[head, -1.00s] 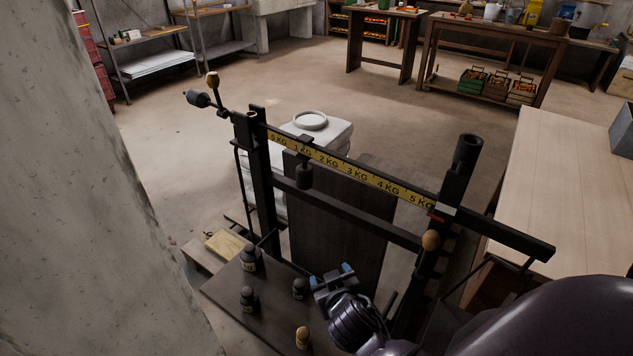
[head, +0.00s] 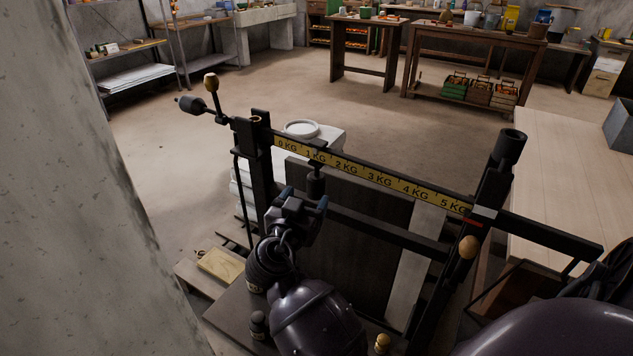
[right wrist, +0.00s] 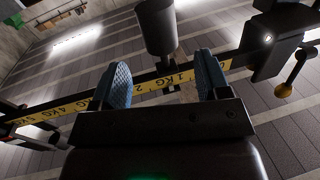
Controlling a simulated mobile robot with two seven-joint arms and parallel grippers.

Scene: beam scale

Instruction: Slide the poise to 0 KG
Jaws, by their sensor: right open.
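The poise (head: 316,182) is a dark cylinder hanging from the beam, between the 1 KG and 2 KG marks of the yellow scale strip (head: 378,179). The 0 KG mark is to its left, near the left post (head: 261,165). My right gripper (head: 305,200) is open and empty, just in front of and slightly below the poise. In the right wrist view, the poise (right wrist: 157,28) shows beyond the gap between the blue-padded fingers (right wrist: 163,75), without visible contact. My left gripper is not in view.
A knob-ended lever (head: 211,84) and counterweight (head: 192,104) stick out at the beam's left end. A dark post (head: 490,185) stands at the right. Small weights (head: 258,322) stand on the scale's platform below my arm. A concrete pillar (head: 75,190) fills the left side.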

